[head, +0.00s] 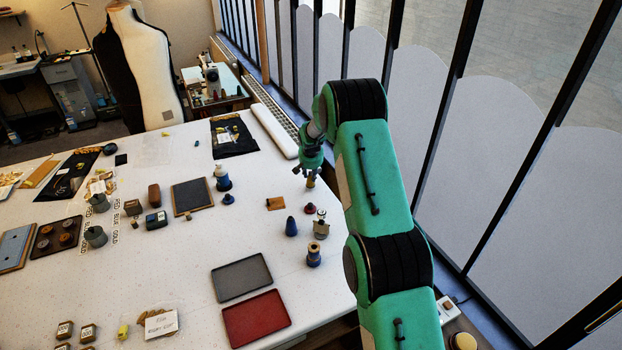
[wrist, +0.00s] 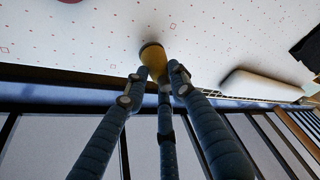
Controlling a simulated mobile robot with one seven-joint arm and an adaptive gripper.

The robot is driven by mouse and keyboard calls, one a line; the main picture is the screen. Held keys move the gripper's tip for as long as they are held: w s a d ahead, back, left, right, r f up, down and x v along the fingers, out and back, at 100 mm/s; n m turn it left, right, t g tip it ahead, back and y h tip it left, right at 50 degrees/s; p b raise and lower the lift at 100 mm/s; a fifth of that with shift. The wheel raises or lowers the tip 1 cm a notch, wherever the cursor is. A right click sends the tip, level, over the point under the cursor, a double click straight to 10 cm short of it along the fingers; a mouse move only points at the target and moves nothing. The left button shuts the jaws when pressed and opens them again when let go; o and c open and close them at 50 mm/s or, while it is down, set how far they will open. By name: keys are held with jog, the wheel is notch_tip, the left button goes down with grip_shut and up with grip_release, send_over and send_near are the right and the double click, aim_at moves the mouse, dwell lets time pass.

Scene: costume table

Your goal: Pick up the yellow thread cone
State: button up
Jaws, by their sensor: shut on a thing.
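The yellow thread cone (wrist: 154,60) is between the fingertips of my gripper (wrist: 158,76) in the wrist view. Its wider, darker end points away from my fingers, toward the white tabletop (wrist: 80,35). In the head view my gripper (head: 309,170) is over the table's right edge area, and a small yellow-brown part of the cone (head: 310,183) shows just below it. My gripper is shut on the cone. I cannot tell whether the cone touches the tabletop.
A dark blue cone (head: 291,227), a pale-topped jar (head: 321,225) and a blue-and-tan spool (head: 314,255) stand nearer along the right side. A white roll (head: 273,131) lies behind; tall windows rise on the right.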

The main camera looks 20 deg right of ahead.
aim_at(311, 176)
notch_tip(311, 176, up, 8)
jog(key=shift+r, duration=0.1)
dwell(0.9)
